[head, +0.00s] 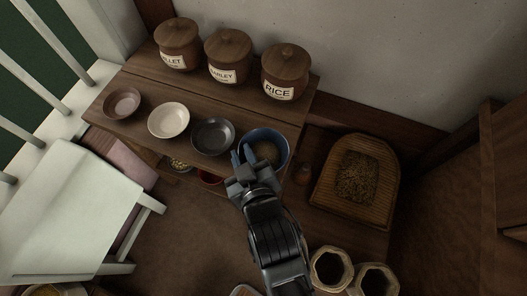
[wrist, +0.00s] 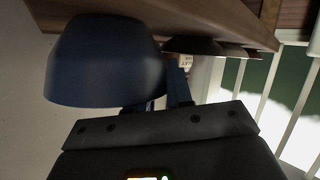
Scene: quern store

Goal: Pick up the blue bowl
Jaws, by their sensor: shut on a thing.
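The blue bowl (head: 279,141) is at the right end of the wooden shelf's row of bowls in the head view. My gripper (head: 243,156) is shut on its left front wall, with the fingers at the rim. In the wrist view the blue bowl (wrist: 106,62) fills the upper left, and my gripper (wrist: 160,103) shows at its right edge. Whether the bowl touches the shelf cannot be told.
A dark grey bowl (head: 213,136) stands close to the left, then a cream bowl (head: 168,120) and a brown bowl (head: 122,103). Lidded jars, one a rice jar (head: 286,72), stand behind. A woven tray (head: 391,178) of grain lies at right. A white table (head: 75,205) is at left.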

